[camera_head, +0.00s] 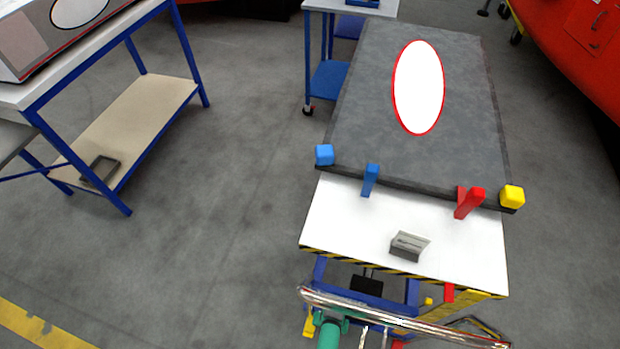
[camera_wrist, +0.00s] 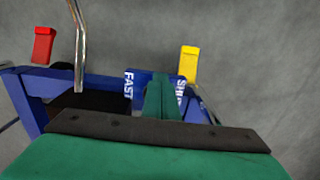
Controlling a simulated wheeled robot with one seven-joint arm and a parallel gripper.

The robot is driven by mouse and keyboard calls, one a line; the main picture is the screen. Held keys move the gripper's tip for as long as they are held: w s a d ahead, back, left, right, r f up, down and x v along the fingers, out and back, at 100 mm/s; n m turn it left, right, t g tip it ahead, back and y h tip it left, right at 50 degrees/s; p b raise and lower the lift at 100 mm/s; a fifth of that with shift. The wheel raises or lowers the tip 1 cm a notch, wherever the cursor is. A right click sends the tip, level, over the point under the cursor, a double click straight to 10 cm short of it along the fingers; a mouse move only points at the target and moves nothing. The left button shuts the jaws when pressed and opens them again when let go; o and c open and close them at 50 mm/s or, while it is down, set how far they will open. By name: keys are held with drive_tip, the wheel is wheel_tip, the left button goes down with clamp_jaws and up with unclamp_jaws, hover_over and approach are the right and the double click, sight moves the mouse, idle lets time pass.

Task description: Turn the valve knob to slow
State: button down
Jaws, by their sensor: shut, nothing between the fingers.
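My gripper (camera_head: 328,330) is a green shape at the bottom of the head view, close to the front end of the cart and its chrome handlebar (camera_head: 410,320). In the wrist view my gripper (camera_wrist: 161,90) is shut and empty, with its fingers over a blue panel (camera_wrist: 100,84). A white FAST label (camera_wrist: 128,84) is just left of the fingers. Another white label (camera_wrist: 181,92) is just right of them, partly covered and not clearly readable. I cannot make out the valve knob; the fingers hide the panel between the labels. Contact cannot be told.
A red pedal-like part (camera_wrist: 43,45) and a yellow one (camera_wrist: 189,63) flank the chrome bar in the wrist view. The cart's white top (camera_head: 340,220) carries a dark slab (camera_head: 360,110) and a small grey block (camera_head: 409,246). Open floor lies left of the cart.

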wheel_tip(320, 180, up, 6)
drive_tip(key=shift+s+a, duration=0.2)
drive_tip(key=shift+s, duration=0.15)
idle(0.6)
